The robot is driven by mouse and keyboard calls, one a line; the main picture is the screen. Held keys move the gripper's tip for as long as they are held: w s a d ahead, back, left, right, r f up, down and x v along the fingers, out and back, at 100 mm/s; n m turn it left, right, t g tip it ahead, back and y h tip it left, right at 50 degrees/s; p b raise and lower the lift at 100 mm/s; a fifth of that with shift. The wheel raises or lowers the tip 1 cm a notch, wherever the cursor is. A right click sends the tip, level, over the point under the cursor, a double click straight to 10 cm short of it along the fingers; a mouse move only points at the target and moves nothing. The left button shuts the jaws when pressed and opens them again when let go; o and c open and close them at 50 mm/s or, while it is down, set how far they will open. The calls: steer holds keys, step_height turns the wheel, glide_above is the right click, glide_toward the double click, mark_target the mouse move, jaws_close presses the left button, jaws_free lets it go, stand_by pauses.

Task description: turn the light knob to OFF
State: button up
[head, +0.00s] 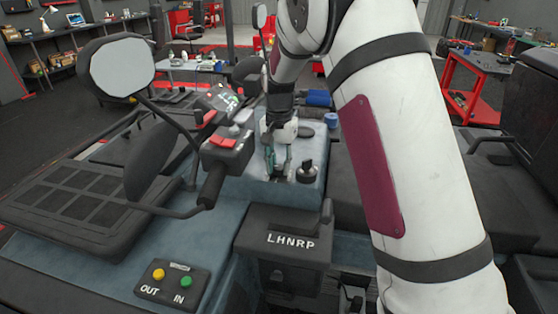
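A small black knob (306,173), which looks like the light knob, stands upright on the blue-grey console panel (250,188) in the middle of the head view. No label beside it can be read, so its setting cannot be told. My gripper (278,176) points down just left of the knob, close to the panel. A narrow gap seems to lie between it and the knob. The fingers are small and partly overlapped in this view, so whether they are open or shut is unclear. No object shows in them.
A handlebar grip (212,184) with a red switch (223,142) and a mirror (122,66) stand left of my gripper. A shift box (284,247) marked LHNRP and an OUT/IN button box (172,285) are nearer. My arm covers much of the right side.

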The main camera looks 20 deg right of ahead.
mark_target(279, 166)
steer(key=o, duration=0.4)
steer(key=shift+r, duration=0.1)
steer(key=shift+r, duration=6.05)
